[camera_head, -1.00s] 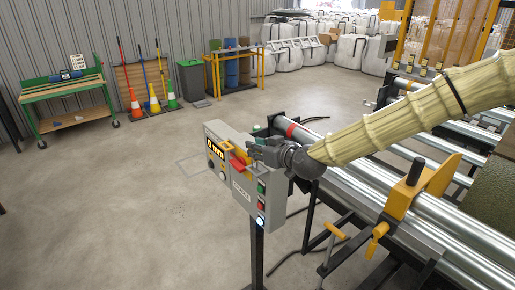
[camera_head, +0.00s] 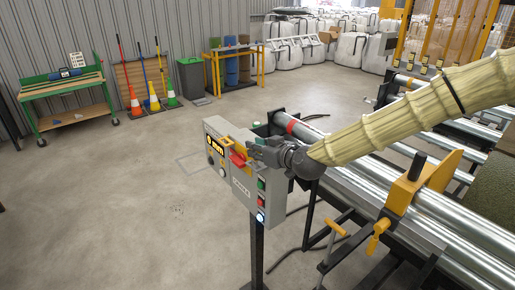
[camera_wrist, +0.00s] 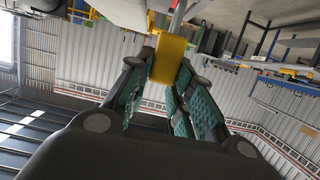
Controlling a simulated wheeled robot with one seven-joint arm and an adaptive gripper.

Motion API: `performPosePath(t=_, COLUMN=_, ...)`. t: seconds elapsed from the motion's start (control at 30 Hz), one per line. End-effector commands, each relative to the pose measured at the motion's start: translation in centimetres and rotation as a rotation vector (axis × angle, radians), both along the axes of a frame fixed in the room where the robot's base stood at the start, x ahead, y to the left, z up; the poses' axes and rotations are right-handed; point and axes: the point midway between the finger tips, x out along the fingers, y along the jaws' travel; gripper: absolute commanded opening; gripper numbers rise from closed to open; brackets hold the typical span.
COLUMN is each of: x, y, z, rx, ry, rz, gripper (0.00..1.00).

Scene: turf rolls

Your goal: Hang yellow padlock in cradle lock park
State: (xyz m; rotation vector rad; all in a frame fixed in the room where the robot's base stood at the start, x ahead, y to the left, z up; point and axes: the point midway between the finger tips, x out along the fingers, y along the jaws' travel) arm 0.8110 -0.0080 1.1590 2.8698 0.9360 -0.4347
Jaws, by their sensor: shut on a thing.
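The yellow padlock (camera_wrist: 168,58) is between my fingertips in the wrist view, its yellow body facing the camera and a grey metal bar or shackle beyond it. My gripper (camera_head: 254,150) is shut on it, with green-padded fingers on both sides. In the head view my gripper is at the upper right of the grey cradle control box (camera_head: 232,172), close to its face. A red handle (camera_head: 238,160) with yellow around it is beside the fingertips. I cannot separate the padlock from that yellow there, nor tell whether its shackle is on a hook. The lock park is not clearly visible.
The box stands on a dark post (camera_head: 257,250) and carries a display and lit buttons. Metal rollers (camera_head: 360,190) and a yellow clamp bracket (camera_head: 404,190) lie to the right. Open concrete floor (camera_head: 120,210) is at the left.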

Motion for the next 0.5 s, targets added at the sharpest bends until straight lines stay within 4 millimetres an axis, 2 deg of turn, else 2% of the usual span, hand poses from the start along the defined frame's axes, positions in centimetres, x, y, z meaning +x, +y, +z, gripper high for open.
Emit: performPosePath(t=0.5, x=0.01, y=0.01, z=-1.04, rx=0.000, ry=0.000, rz=0.000, gripper=0.00)
